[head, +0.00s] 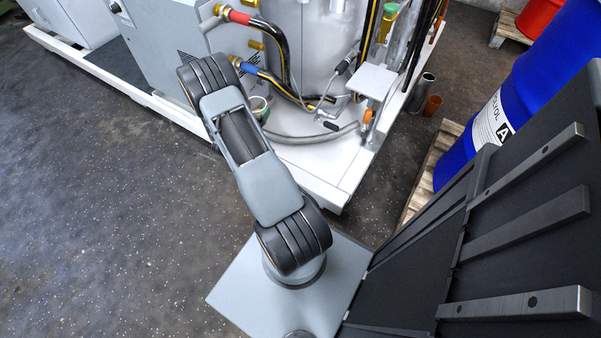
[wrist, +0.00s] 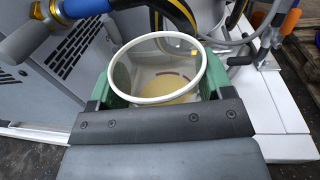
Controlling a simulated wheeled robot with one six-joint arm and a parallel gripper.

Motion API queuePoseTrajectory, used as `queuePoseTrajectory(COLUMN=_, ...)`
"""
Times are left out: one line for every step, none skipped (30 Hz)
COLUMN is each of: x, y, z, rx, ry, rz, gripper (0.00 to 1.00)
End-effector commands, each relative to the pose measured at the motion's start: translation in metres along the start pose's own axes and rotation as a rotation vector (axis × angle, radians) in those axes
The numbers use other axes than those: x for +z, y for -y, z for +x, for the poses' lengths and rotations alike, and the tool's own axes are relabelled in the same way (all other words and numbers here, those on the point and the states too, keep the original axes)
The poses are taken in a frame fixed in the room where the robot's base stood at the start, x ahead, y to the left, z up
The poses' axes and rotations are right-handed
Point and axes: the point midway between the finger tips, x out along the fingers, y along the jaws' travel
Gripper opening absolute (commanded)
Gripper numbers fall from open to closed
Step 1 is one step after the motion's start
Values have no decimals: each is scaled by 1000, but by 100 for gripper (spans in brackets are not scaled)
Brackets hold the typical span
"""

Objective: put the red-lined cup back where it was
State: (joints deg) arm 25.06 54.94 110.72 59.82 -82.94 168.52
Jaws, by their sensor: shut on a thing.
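The red-lined cup (wrist: 158,66) is a clear cup with a white rim, a dark red line on its wall and some yellowish stuff at the bottom. My gripper (wrist: 156,90) has green jaws on both sides of it and is shut on it, with the cup's mouth facing up toward the wrist camera. In the head view the cup (head: 257,103) shows only in part beside my arm's end, over or near the machine's white base. Most of my gripper is hidden there. I cannot tell whether the cup's underside touches anything.
Hoses and the machine's grey cabinet (head: 165,45) stand close behind the cup. A grey hose lies along the white base (head: 320,165). A small white shelf (head: 371,81) stands to the right. A steel cylinder (head: 419,95) and a brown cup (head: 433,104) stand beyond; a blue drum (head: 540,85) is right.

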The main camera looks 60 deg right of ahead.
Motion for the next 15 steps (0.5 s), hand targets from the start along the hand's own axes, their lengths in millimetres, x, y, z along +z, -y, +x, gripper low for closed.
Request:
queuePoseTrajectory(x=-36, y=15, z=13, rx=-60, ry=0, rz=-3, gripper=48)
queuePoseTrajectory(x=-47, y=24, z=19, rx=-93, ry=0, rz=-3, gripper=48)
queuePoseTrajectory(x=-62, y=34, z=27, rx=-134, ry=0, rz=-4, gripper=48)
queuePoseTrajectory(x=-73, y=42, z=32, rx=-165, ry=0, rz=-5, gripper=48)
queuePoseTrajectory(x=-83, y=50, z=38, rx=-194, ry=0, rz=-5, gripper=48)
queuePoseTrajectory(x=-96, y=60, z=44, rx=-232, ry=0, rz=-7, gripper=48)
queuePoseTrajectory(x=-105, y=67, z=48, rx=-259, ry=0, rz=-7, gripper=48)
queuePoseTrajectory(x=-114, y=74, z=51, rx=-284, ry=1, rz=-8, gripper=48)
queuePoseTrajectory(x=-125, y=83, z=56, rx=-316, ry=1, rz=-9, gripper=48)
queuePoseTrajectory(x=-132, y=89, z=59, rx=-337, ry=1, rz=-10, gripper=48)
queuePoseTrajectory(x=-139, y=95, z=61, rx=-358, ry=1, rz=-11, gripper=48)
queuePoseTrajectory(x=-147, y=102, z=65, rx=-384, ry=0, rz=-12, gripper=48)
queuePoseTrajectory(x=-153, y=107, z=67, rx=-400, ry=0, rz=-12, gripper=48)
queuePoseTrajectory(x=-158, y=112, z=68, rx=-416, ry=0, rz=-13, gripper=48)
queuePoseTrajectory(x=-164, y=117, z=70, rx=-436, ry=-1, rz=-14, gripper=48)
